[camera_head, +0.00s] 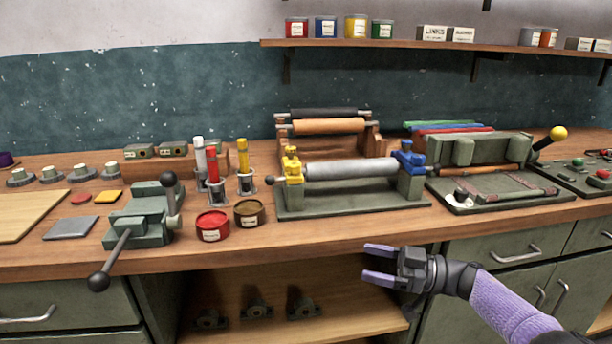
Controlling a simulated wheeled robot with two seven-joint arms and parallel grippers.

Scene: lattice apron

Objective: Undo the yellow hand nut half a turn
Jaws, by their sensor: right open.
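The yellow hand nut (292,163) sits on top of the yellow left end block of a roller stand. A grey roller (350,169) runs from it to a blue nut and block (410,158) at the right end. The stand's dark green base (330,208) rests on the bench. My right gripper (378,263) is open and empty, in front of the bench edge, below and to the right of the yellow nut and well apart from it. My left gripper is not in view.
Red (212,226) and brown (249,213) tins stand left of the stand. A green vise (145,215) with ball-ended levers is further left. A press (490,165) with a yellow-knobbed lever is to the right. Spare rollers (328,126) sit behind. The bench's front strip is clear.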

